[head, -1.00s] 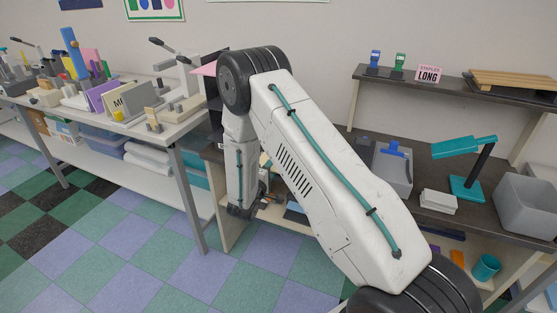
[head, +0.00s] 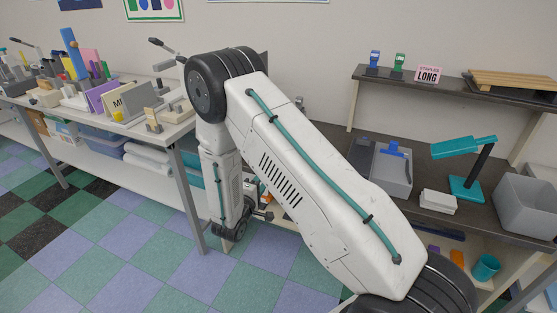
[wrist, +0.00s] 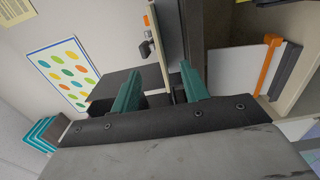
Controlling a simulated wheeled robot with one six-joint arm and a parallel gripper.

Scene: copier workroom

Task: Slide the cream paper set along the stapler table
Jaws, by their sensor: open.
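A small off-white paper stack (head: 437,201), which looks like the cream paper set, lies on the dark stapler table (head: 468,222). It sits just left of the teal long-arm stapler (head: 470,153). My gripper (wrist: 160,90) shows in the wrist view with its two teal fingers apart and nothing between them. In the head view my arm hangs down left of the stapler table, low beside its frame, well away from the stack. The fingertips are hard to make out there. I cannot pick out the paper stack in the wrist view.
A grey bin (head: 527,205) stands right of the stapler, and a grey tray with a blue piece (head: 392,168) stands left of the stack. A raised shelf (head: 450,85) runs behind. A crowded light table (head: 170,132) is at left. The checkered floor between is clear.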

